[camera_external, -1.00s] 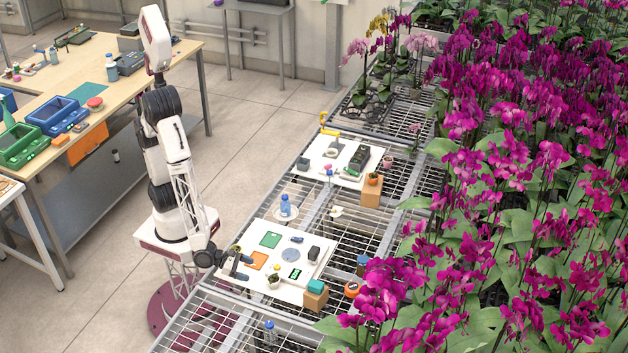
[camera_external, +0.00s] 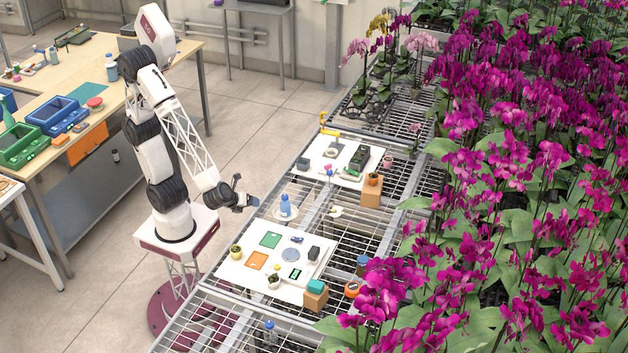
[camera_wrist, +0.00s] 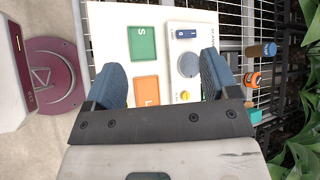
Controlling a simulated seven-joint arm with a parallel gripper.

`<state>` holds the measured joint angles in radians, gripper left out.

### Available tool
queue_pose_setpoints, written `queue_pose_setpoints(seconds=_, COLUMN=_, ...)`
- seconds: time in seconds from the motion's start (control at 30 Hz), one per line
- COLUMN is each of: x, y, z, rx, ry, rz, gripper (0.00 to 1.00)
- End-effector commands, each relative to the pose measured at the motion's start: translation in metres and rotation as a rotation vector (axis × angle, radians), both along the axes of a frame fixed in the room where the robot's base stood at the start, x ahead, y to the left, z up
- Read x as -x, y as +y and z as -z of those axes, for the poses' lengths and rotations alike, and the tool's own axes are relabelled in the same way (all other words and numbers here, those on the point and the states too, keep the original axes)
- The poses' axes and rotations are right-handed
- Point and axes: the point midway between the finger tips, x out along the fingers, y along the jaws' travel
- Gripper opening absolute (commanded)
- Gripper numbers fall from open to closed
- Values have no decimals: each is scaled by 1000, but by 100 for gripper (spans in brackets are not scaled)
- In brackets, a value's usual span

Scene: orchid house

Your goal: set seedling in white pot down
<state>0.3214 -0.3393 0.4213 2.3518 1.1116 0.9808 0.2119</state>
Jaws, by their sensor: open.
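A small dark-leaved seedling in a white pot (camera_external: 273,282) stands upright on the front edge of the near white board (camera_external: 241,270). A second small plant in a yellowish pot (camera_external: 236,252) stands at the board's left corner. My gripper (camera_external: 250,201) is raised beyond the board's upper left edge, apart from both pots. The wrist view shows its two blue fingers (camera_wrist: 163,78) spread wide with nothing held between them. Neither pot can be made out in the wrist view.
The board carries a green card (camera_external: 270,240), an orange card (camera_external: 257,261), a round grey disc (camera_external: 291,255) and a dark box (camera_external: 313,254). A blue bottle (camera_external: 285,206) on a white saucer stands close right of my gripper. Dense orchids (camera_external: 540,150) fill the right.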

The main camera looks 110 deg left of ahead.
Motion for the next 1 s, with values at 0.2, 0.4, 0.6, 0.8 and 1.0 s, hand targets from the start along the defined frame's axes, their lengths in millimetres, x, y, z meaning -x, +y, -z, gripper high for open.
queue_pose_setpoints(seconds=0.2, x=46, y=23, z=-35, rx=256, ry=-105, rz=-332, gripper=80)
queue_pose_setpoints(seconds=0.4, x=86, y=27, z=-63, rx=505, ry=-201, rz=-620, gripper=80)
queue_pose_setpoints(seconds=0.6, x=119, y=20, z=-92, rx=761, ry=-295, rz=-879, gripper=80)
queue_pose_setpoints(seconds=0.8, x=139, y=10, z=-115, rx=955, ry=-358, rz=-1050, gripper=80)
queue_pose_setpoints(seconds=1.0, x=146, y=4, z=-124, rx=1033, ry=-378, rz=-1115, gripper=80)
